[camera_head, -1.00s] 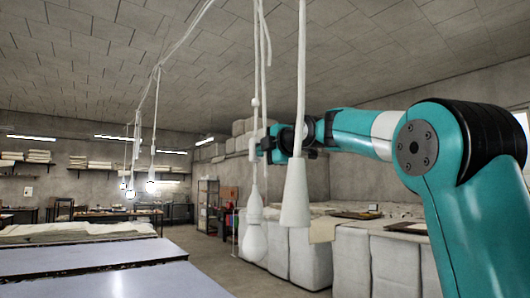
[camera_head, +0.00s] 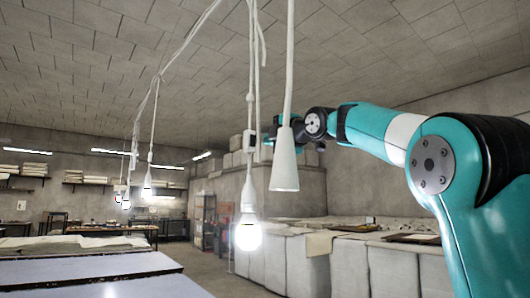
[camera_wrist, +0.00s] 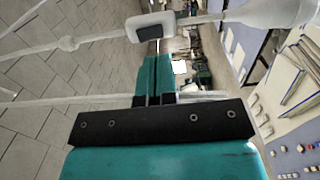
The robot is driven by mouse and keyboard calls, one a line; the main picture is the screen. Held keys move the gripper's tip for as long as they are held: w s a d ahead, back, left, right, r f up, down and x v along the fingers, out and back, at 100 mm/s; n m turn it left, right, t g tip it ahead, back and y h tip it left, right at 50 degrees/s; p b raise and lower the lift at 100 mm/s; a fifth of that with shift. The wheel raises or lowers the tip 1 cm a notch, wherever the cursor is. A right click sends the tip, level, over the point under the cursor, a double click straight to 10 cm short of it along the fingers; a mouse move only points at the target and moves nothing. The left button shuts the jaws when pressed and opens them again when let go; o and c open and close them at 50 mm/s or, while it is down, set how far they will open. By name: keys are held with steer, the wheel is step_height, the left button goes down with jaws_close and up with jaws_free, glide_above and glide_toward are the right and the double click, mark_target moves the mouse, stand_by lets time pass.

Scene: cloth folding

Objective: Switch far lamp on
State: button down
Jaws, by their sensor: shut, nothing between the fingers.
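A hanging lamp with a lit bulb (camera_head: 247,236) is left of centre in the head view. Its white cord carries a small switch box (camera_head: 250,137), which also shows in the wrist view (camera_wrist: 150,26). My gripper (camera_head: 267,137) is at the height of this switch, partly hidden by a nearer cord and white cone. In the wrist view my gripper (camera_wrist: 155,62) is shut and empty, its fingertips just short of the switch box; whether they touch it I cannot tell. The lamp's white socket (camera_wrist: 270,10) lies at the top right there.
A white cone (camera_head: 285,165) hangs on a nearer cord, right of the lit lamp. Several lit bulbs (camera_head: 146,190) hang farther back. Pale worktables (camera_head: 85,268) stand at lower left, and white covered blocks (camera_head: 355,262) stand at right.

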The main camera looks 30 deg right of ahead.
steer(key=s+f+b, duration=0.1)
steer(key=s+b, duration=0.1)
steer(key=s, duration=0.6)
steer(key=shift+b, duration=0.35)
steer(key=shift+d, duration=0.1)
steer(key=s+a+f+m+g+y, duration=0.1)
steer(key=a+f+m+g, duration=0.15)
steer(key=a+f, duration=0.5)
steer(key=a+f+m+g+y, duration=0.2)
steer(key=a+f+g, duration=0.25)
steer(key=f, duration=0.65)
steer(key=s+a+f+m+g+y, duration=0.1)
steer(key=a+f+m+g, duration=0.15)
steer(key=a+f, duration=0.55)
steer(key=s+a+f+m+g, duration=0.2)
steer(key=s+a+f+g, duration=0.1)
steer(key=s+f, duration=0.8)
steer(key=s+a+f+m+g, duration=0.2)
steer(key=s+f+g, duration=0.3)
steer(key=s+f, duration=0.6)
steer(key=shift+a+f+g+h, duration=0.2)
steer(key=shift+a+g+h, duration=0.15)
steer(key=shift+a+h, duration=0.1)
